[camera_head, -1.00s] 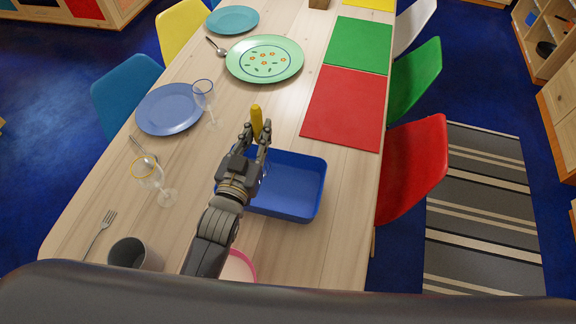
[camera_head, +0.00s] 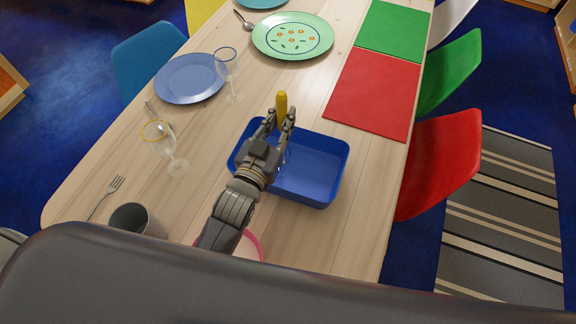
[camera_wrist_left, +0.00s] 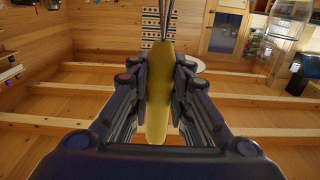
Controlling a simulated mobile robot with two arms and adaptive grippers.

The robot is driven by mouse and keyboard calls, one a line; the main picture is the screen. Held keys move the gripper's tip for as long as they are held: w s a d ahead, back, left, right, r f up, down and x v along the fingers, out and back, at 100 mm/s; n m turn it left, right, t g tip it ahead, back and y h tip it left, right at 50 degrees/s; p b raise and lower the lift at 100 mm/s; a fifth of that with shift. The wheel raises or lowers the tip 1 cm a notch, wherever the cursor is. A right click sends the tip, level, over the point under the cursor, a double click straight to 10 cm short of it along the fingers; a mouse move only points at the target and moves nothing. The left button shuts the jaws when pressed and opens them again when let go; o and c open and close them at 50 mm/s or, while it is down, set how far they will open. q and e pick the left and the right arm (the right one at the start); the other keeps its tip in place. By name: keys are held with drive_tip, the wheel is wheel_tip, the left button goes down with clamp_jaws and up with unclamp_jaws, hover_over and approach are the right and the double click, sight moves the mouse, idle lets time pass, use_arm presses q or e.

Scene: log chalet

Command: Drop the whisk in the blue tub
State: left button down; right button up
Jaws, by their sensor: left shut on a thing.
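The whisk (camera_head: 281,107) shows as a yellow handle between the fingers of my left gripper (camera_head: 279,119). In the left wrist view the yellow handle of the whisk (camera_wrist_left: 158,90) stands between the two fingers of my left gripper (camera_wrist_left: 158,100), with thin metal wires at its top edge. The gripper is shut on the handle. The blue tub (camera_head: 318,173) stands on the table, and my left gripper and forearm cover its left part. The gripper appears over the tub's far left side in the head view; its height above it is hard to tell. My right gripper is not in view.
A wine glass (camera_head: 168,150), a second glass (camera_head: 228,75), a grey cup (camera_head: 130,217) and a fork (camera_head: 104,199) stand or lie left of my arm. A pink-rimmed bowl (camera_head: 247,247) is beneath my forearm. A red mat (camera_head: 373,93) lies beyond the tub.

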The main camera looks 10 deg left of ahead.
use_arm(q)
drive_tip(key=c, duration=1.4)
unclamp_jaws()
drive_tip(key=s+a, duration=0.2)
drive_tip(key=s, duration=0.9)
drive_tip(key=shift+s+a, duration=0.15)
drive_tip(key=shift+s, duration=0.25)
